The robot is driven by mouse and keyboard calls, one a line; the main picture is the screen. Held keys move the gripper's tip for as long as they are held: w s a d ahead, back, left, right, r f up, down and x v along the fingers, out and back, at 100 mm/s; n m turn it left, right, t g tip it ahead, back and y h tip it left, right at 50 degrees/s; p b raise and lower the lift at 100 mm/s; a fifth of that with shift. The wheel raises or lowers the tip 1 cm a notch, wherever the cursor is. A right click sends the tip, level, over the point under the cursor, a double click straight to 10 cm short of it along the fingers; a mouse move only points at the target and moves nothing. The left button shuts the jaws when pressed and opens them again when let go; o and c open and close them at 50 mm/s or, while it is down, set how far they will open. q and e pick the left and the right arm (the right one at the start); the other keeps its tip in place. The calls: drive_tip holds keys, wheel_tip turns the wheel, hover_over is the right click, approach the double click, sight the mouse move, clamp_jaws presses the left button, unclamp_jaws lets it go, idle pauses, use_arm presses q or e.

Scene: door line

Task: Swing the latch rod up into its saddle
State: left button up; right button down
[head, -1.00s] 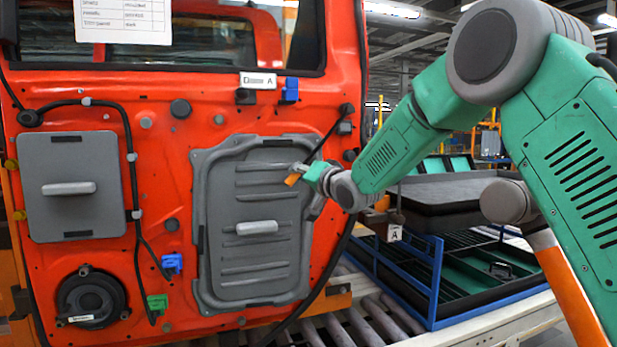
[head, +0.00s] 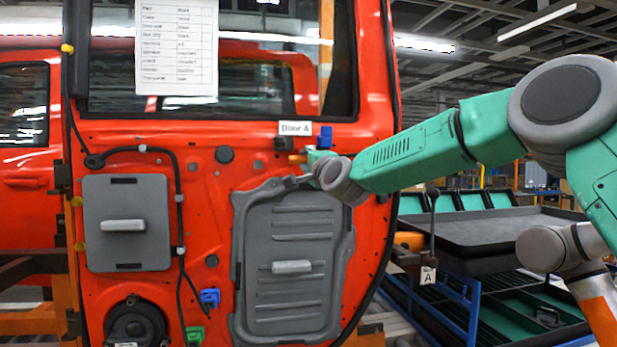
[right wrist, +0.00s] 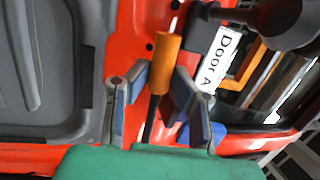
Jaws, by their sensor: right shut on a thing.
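The latch rod is dark with an orange grip (right wrist: 167,64); the grip also shows in the head view (head: 297,158). My right gripper (head: 313,160) is shut on the rod; in the right wrist view the dark rod passes between its fingers (right wrist: 160,98). The rod runs roughly along the "Door A" label, below it on the door. A blue clip (head: 325,137) and a black block (head: 283,143) sit by the label; I cannot tell which is the saddle. The rod looks apart from the black block. The rod's pivot is hidden behind my arm. My left gripper is out of view.
The red door (head: 225,215) carries the "Door A" label (head: 295,128), a large grey panel (head: 295,245), a smaller grey panel (head: 127,250) and black cable. A blue-framed rack (head: 470,305) with a dark tray (head: 500,240) stands to the right.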

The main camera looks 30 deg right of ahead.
drive_tip(key=shift+r+m, duration=0.5)
drive_tip(key=shift+r, duration=0.35)
drive_tip(key=c, duration=1.4)
unclamp_jaws()
drive_tip(key=shift+s, duration=0.1)
drive_tip(key=s, duration=0.3)
drive_tip(key=s+f, duration=0.1)
drive_tip(key=s, duration=0.3)
drive_tip(key=s+f, duration=0.1)
drive_tip(key=s, duration=0.3)
drive_tip(key=shift+s+a+f, duration=0.25)
drive_tip(key=shift+a, duration=0.1)
